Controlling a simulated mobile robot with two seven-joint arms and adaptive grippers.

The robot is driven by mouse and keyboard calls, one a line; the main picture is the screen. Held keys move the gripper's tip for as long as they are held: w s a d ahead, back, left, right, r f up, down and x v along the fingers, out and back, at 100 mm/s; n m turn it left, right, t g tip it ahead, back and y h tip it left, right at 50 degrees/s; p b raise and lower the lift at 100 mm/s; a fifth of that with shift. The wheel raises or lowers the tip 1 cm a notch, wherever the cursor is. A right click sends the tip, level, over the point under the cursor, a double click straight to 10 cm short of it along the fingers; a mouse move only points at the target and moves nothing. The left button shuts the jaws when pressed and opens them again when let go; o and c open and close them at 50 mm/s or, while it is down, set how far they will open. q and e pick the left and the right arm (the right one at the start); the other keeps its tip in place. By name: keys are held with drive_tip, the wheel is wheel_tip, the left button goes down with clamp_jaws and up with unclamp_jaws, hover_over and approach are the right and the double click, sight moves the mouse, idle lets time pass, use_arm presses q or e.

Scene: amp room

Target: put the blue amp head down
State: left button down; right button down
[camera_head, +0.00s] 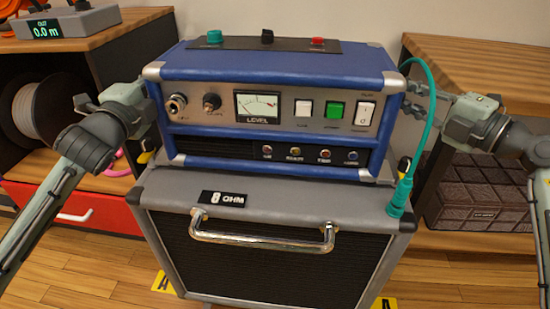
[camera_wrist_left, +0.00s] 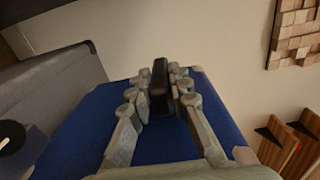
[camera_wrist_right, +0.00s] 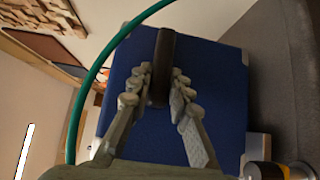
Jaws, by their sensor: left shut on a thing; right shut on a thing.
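The blue amp head (camera_head: 270,110) is level over the grey speaker cabinet (camera_head: 265,210) marked "8 OHM". I cannot tell whether its underside touches the cabinet top. My left gripper (camera_head: 145,103) is shut on the dark handle at the amp's left side; the left wrist view shows this handle (camera_wrist_left: 159,88) between the fingers. My right gripper (camera_head: 425,98) is at the right side, shut on the other dark handle (camera_wrist_right: 162,68), seen in the right wrist view. The far lower edge of the amp is hidden.
A green cable (camera_head: 433,105) arcs beside my right gripper down to a plug on the cabinet's right top corner. A chrome handle (camera_head: 262,243) crosses the cabinet front. Wooden shelves stand close on both sides, the left with a cable reel (camera_head: 37,110) and a meter box (camera_head: 68,25).

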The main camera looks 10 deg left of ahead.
drive_tip(key=shift+d, duration=0.1)
use_arm(q)
drive_tip(key=c, duration=1.8)
unclamp_jaws()
drive_tip(key=shift+f, duration=0.3)
use_arm(e)
drive_tip(key=c, duration=1.8)
unclamp_jaws()
drive_tip(key=shift+f, duration=0.25)
use_arm(q)
drive_tip(key=o, duration=0.4)
use_arm(e)
drive_tip(key=o, duration=0.4)
use_arm(q)
drive_tip(key=shift+s, duration=0.1)
drive_tip(key=s, duration=0.7)
drive_tip(key=shift+s, duration=0.2)
use_arm(e)
drive_tip(key=v, duration=1.2)
drive_tip(key=shift+s+r, duration=0.1)
use_arm(q)
drive_tip(key=shift+s, duration=0.1)
use_arm(e)
drive_tip(key=shift+s, duration=0.1)
